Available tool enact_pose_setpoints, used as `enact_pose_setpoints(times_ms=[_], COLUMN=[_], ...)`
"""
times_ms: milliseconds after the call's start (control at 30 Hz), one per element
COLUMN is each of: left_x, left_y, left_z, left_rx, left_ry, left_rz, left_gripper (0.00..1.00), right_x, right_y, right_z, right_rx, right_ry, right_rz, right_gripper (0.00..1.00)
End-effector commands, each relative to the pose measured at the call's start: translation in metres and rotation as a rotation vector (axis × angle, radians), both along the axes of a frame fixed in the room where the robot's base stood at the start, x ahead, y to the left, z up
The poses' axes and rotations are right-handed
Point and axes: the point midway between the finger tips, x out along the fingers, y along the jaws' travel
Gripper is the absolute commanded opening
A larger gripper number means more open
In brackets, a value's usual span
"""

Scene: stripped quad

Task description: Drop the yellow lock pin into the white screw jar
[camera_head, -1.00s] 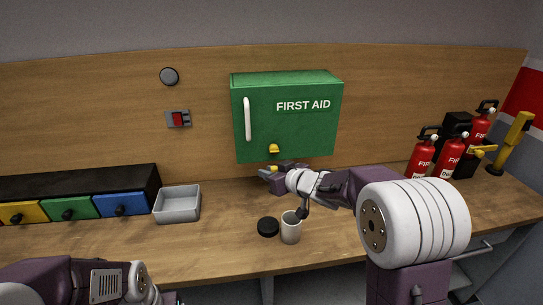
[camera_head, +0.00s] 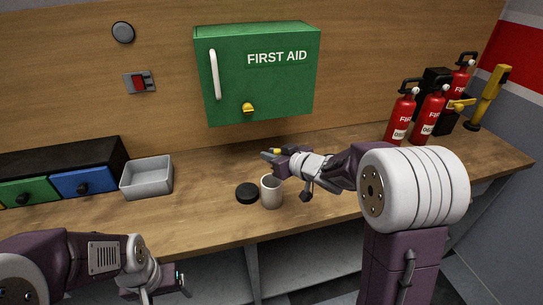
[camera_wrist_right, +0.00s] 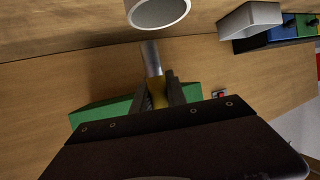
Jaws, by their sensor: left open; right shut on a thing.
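The white screw jar (camera_head: 271,192) stands upright and open on the bench in the head view. Its rim also shows at the top of the right wrist view (camera_wrist_right: 160,12). My right gripper (camera_head: 272,154) is shut on the yellow lock pin (camera_wrist_right: 157,92), above and behind the jar. The pin's grey shaft points out of the jaws towards the jar mouth in the wrist view, apart from it. In the head view the pin is small and partly hidden by the gripper. My left gripper (camera_head: 166,286) is open and empty in front of the bench's front edge.
A black round lid (camera_head: 247,193) lies just left of the jar. A grey tray (camera_head: 147,178) and coloured drawers (camera_head: 82,183) stand at left. The green first aid cabinet (camera_head: 258,75) hangs behind. Several red fire extinguishers (camera_head: 401,118) stand at back right.

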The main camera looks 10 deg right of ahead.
Motion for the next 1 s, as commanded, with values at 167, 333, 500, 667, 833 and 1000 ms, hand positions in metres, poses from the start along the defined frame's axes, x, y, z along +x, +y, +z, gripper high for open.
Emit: enact_pose_setpoints(times_ms=[167,333,500,667,833,1000], left_x=[0.000,0.000,0.000,0.000,0.000,0.000], left_y=[0.000,0.000,0.000,0.000,0.000,0.000], left_z=[-0.012,-0.010,-0.010,-0.010,-0.006,0.005], left_rx=[0.000,0.000,0.000,0.000,0.000,0.000], left_ry=[0.000,0.000,0.000,0.000,0.000,0.000], left_rz=[0.000,0.000,0.000,0.000,0.000,0.000], left_gripper=[0.79,0.79,0.79,0.79,0.79,0.79], right_x=[0.000,0.000,0.000,0.000,-0.009,-0.042], right_y=[0.000,0.000,0.000,0.000,-0.005,-0.019], right_z=[-0.010,-0.008,-0.008,-0.009,-0.003,0.014], right_rx=[0.000,0.000,0.000,0.000,-0.001,0.000], right_ry=[-0.001,-0.001,0.000,0.000,0.000,-0.001], right_rz=[0.000,0.000,0.000,0.000,-0.002,-0.004], right_gripper=[0.00,0.20,0.43,0.43,0.43,0.43])
